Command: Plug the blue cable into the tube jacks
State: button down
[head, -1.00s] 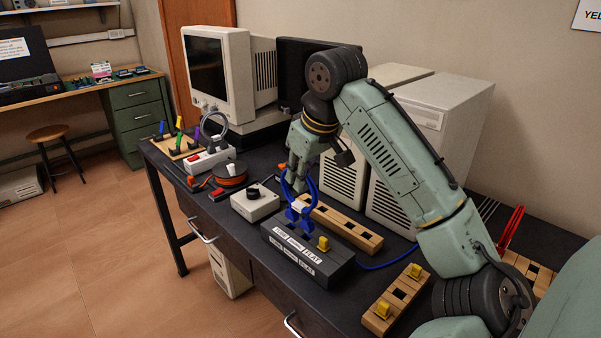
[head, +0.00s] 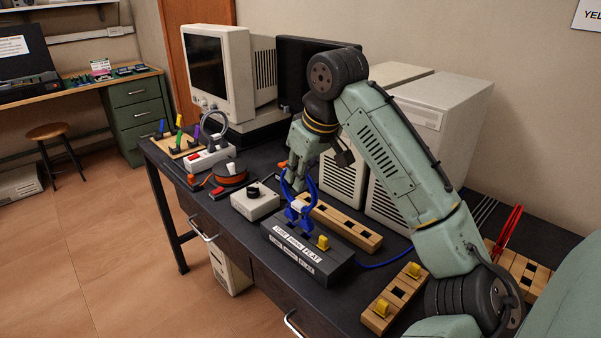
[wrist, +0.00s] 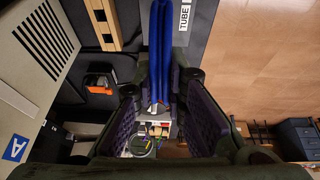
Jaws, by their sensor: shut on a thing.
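A dark jack box (head: 300,262) with white labels, including TUBE and FLAT, stands on the bench. Blue plugs (head: 297,213) are at its left, tube end; I cannot tell how deep they sit. The blue cable (head: 312,190) loops up from them toward my gripper (head: 293,178), which is behind and above the box. In the wrist view, two blue cable strands (wrist: 160,40) run between the fingers of my gripper (wrist: 160,95), beside the TUBE label (wrist: 185,16). My gripper is shut on the blue cable.
A wooden slotted block (head: 345,230) lies just behind the box. A grey knob box (head: 255,203) is to its left. Another wooden block (head: 385,310) with yellow plugs is in front right. Computer cases (head: 435,125) stand close behind my arm.

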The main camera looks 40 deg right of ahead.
jog(key=shift+f+p, duration=0.45)
jog(key=shift+f, duration=0.6)
dwell(2.9)
jog(key=c, duration=1.6)
grip_release()
jog(key=shift+o, duration=0.2)
jog(key=o, duration=0.6)
jog(key=shift+o, duration=0.2)
jog(key=shift+r, duration=0.1)
jog(key=shift+p+v, duration=2)
jog(key=shift+v, duration=1.65)
